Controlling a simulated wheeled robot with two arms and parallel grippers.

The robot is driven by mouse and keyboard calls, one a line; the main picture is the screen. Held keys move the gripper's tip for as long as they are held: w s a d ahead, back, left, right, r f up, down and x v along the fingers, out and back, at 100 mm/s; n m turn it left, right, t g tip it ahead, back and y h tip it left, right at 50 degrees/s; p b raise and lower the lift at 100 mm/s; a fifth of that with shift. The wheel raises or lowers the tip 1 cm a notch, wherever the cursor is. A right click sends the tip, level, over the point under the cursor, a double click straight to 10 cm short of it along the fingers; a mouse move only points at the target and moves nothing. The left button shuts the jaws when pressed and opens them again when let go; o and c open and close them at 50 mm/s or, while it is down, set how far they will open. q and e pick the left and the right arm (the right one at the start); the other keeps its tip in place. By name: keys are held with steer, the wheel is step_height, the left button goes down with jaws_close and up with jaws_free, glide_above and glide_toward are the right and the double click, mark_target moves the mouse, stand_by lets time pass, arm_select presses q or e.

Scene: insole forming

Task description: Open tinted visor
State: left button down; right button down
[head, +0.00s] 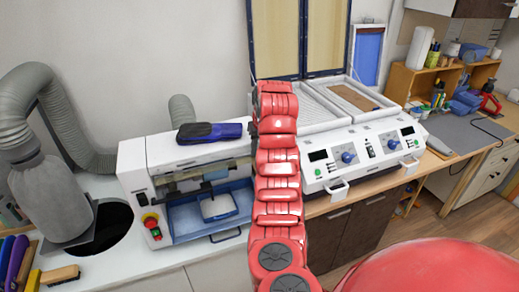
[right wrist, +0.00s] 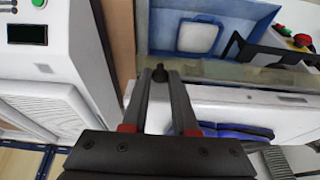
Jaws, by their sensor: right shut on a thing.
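The tinted visor (head: 188,182) is a narrow grey-brown see-through strip across the front opening of the white machine (head: 148,158). The visor also shows in the right wrist view (right wrist: 232,72), running right from my fingertips. How far it is open is hard to tell. My right gripper (right wrist: 159,76) is shut on a small dark knob (right wrist: 159,72) at the visor's end. In the head view my red right arm hides that gripper and the right end of the visor. My left gripper is not in view.
A blue tray (head: 185,222) with a white pad (head: 218,207) sits inside the machine. A blue-black object (head: 210,132) lies on top. A two-bay white unit (head: 335,155) stands to the right.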

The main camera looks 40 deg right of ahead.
steer(key=shift+w+r+g, duration=0.2)
steer(key=shift+r+g, duration=0.05)
steer(key=shift+g, duration=0.05)
stand_by(0.5)
steer(key=c, duration=0.7)
jaws_free()
steer(key=shift+f, duration=0.1)
steer(key=v, duration=1.2)
steer(key=shift+w+d, duration=0.1)
steer(key=shift+w, duration=0.05)
